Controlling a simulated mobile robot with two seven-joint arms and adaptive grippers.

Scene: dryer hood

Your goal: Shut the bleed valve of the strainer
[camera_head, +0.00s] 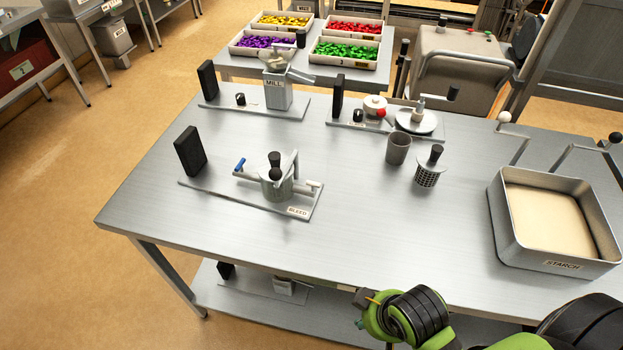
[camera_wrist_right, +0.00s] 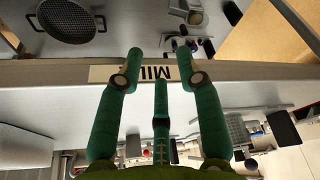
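The strainer (camera_head: 277,188) is a grey metal pot with a black knob on top. It stands on a metal plate labelled BLEED (camera_head: 298,211), on the left half of the steel table. A small valve with a blue handle (camera_head: 240,164) sticks out on its left, and the handle is tilted. A white-ended fitting (camera_head: 313,186) is on its right. Whether the valve is open cannot be told. My right gripper (camera_wrist_right: 160,65) has its green fingers spread and empty in the right wrist view, away from the strainer. My left gripper is not in view.
A black upright block (camera_head: 190,151) stands on the plate's left end. Behind are a mill (camera_head: 278,92) and a plate with a round pan (camera_head: 416,121). A cup (camera_head: 398,149), a perforated basket (camera_head: 427,176) and a STARCH tray (camera_head: 494,215) are to the right. The front middle table is clear.

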